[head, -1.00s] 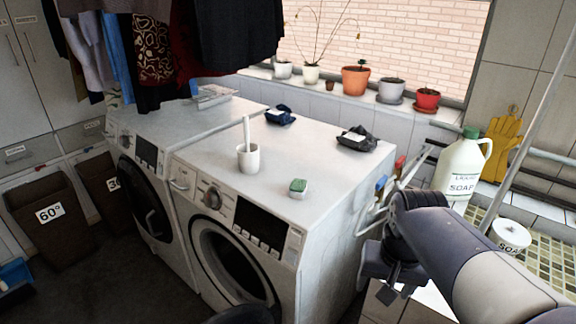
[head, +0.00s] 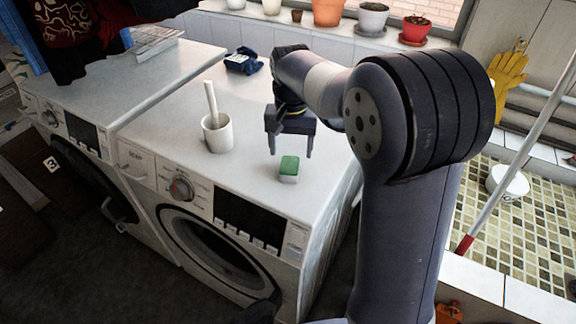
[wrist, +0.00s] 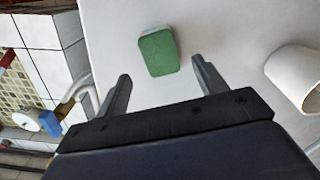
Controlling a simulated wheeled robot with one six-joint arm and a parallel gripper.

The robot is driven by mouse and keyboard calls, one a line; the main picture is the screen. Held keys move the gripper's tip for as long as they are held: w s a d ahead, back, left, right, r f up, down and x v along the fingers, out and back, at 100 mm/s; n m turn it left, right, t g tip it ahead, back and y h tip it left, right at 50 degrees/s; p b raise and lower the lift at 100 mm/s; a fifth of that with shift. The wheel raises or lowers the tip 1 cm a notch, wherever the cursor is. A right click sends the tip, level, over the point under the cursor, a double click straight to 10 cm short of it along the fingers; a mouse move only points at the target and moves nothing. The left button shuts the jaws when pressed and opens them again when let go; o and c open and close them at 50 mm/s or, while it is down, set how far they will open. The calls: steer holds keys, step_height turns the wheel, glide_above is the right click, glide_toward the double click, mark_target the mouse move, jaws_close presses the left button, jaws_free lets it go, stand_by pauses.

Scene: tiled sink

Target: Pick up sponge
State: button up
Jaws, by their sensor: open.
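The sponge (head: 289,168) is a small block with a green top and pale sides. It lies on the white top of the front washing machine (head: 250,190), near its front right edge. In the wrist view the sponge (wrist: 158,51) shows its green face, ahead of and between the two fingers. My gripper (head: 291,153) is open and empty, pointing down just above and behind the sponge. It also shows in the wrist view (wrist: 160,80), with its fingers spread wider than the sponge. The fingers appear apart from the sponge.
A white mug (head: 217,133) with a stick in it stands left of the sponge. A dark blue bundle (head: 243,62) lies farther back. The tiled sink (head: 520,220) with a white container (head: 507,183) is at right. The washer top around the sponge is clear.

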mark_target(290, 164)
steer(key=shift+s+a+f+p, duration=0.1)
steer(key=shift+f+p, duration=0.2)
steer(key=shift+f, duration=1.25)
steer(key=shift+s+a+f+p, duration=0.1)
steer(key=shift+f+p, duration=0.15)
steer(key=shift+f, duration=1.25)
steer(key=shift+c, duration=0.5)
steer(key=c, duration=1)
